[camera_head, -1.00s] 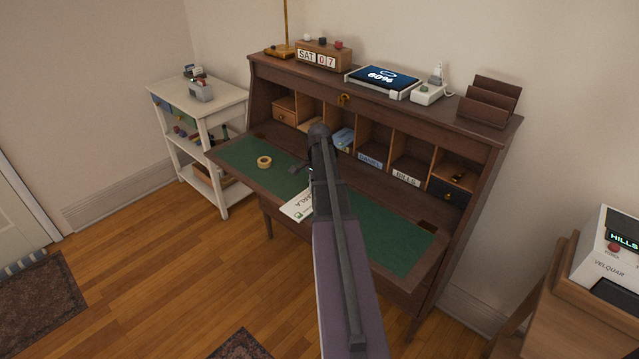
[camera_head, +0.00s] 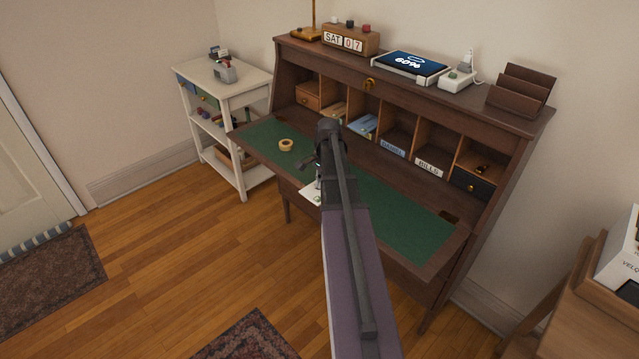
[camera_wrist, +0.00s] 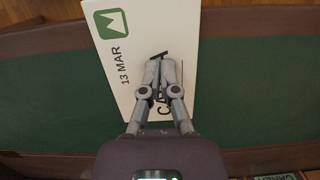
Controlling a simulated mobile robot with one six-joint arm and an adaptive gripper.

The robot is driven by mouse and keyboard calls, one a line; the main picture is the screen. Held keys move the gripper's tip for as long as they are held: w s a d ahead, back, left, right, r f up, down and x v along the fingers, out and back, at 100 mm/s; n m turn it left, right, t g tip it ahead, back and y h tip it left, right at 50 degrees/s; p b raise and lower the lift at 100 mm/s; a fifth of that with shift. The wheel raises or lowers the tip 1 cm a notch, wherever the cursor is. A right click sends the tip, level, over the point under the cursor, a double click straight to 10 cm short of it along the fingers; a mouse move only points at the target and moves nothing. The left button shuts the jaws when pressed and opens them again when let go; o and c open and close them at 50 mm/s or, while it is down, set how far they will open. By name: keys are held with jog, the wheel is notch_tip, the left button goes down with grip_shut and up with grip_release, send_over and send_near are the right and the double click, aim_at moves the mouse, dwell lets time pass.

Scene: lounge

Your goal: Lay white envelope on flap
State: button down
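The white envelope (camera_head: 311,193) shows partly beside my arm at the front edge of the desk flap. In the wrist view the envelope (camera_wrist: 122,62) lies face up, with a green emblem, "13 MAR" and a partly covered name. My gripper (camera_wrist: 160,62) has its fingers close together over the envelope's face, seemingly pinching a small dark tab on it. The envelope reaches across the flap's wooden edge; I cannot tell whether it touches the flap. The flap (camera_head: 393,219) is folded down, with a green lining and brown border. My forearm hides part of it.
A tape roll (camera_head: 286,145) lies on the flap's left part. Labelled pigeonholes (camera_head: 398,135) stand behind the flap. A white shelf cart (camera_head: 240,97) is at the left, a wooden side table (camera_head: 560,318) at the right. The flap's right part is clear.

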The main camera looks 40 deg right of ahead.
jog(key=shift+s+f, duration=0.1)
jog(key=d, duration=0.6)
jog(key=shift+w+d, duration=0.2)
jog(key=shift+d, duration=0.05)
jog(key=shift+w+r+p, duration=0.15)
jog(key=shift+r+p, duration=0.35)
jog(key=shift+p, duration=0.1)
jog(key=shift+r, duration=0.15)
jog(key=shift+a+r+p, duration=0.1)
jog(key=shift+r+p, duration=0.05)
jog(key=shift+p, duration=0.15)
